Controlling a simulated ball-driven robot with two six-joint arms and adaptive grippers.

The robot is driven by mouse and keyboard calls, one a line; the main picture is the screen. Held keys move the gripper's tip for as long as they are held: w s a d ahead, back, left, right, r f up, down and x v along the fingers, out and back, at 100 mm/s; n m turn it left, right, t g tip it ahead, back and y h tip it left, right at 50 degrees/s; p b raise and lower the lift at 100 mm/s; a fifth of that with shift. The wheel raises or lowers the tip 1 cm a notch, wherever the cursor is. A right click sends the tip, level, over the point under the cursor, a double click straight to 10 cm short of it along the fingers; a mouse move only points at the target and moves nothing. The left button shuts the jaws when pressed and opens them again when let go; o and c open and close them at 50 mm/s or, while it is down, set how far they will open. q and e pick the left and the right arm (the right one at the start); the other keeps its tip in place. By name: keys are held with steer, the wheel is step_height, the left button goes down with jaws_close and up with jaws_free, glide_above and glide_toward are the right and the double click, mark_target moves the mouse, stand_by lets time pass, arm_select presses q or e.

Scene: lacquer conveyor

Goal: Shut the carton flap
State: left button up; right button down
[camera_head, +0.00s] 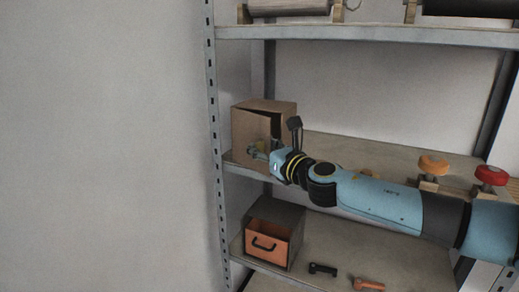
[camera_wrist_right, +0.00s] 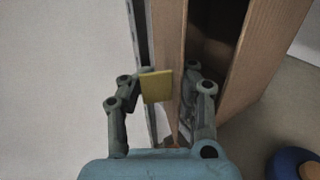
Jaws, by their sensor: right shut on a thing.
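The brown carton (camera_head: 284,108) stands at the left end of the middle shelf. Its flap (camera_head: 250,128) stands ajar, with a dark gap along its right side in the head view. My right gripper (camera_head: 258,151) is at the flap's lower part. In the right wrist view, my right gripper (camera_wrist_right: 176,88) is shut on the flap (camera_wrist_right: 168,35), one finger on each side. The finger with the yellow pad is outside; the other is in the gap beside the carton wall (camera_wrist_right: 262,45). My left gripper is not in view.
A grey box with an orange drawer front (camera_head: 268,246) sits on the lower shelf, near a black handle (camera_head: 323,269) and an orange handle (camera_head: 368,284). Orange (camera_head: 433,165) and red (camera_head: 491,175) knobs stand on the middle shelf. A shelf post (camera_head: 213,130) rises just left of the carton.

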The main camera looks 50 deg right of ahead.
steer(key=shift+s+d+f, duration=0.1)
steer(key=shift+d+f, duration=0.2)
steer(key=shift+d, duration=0.05)
steer(key=c, duration=1.6)
jaws_free()
steer(key=o, duration=0.5)
steer(key=shift+s+r, duration=0.2)
steer(key=shift+s, duration=0.1)
steer(key=shift+o, duration=0.5)
steer(key=shift+w, duration=0.2)
steer(key=shift+s, duration=0.1)
steer(key=s+a, duration=0.2)
steer(key=s, duration=0.9)
steer(key=shift+s, duration=0.3)
steer(key=shift+a, duration=0.1)
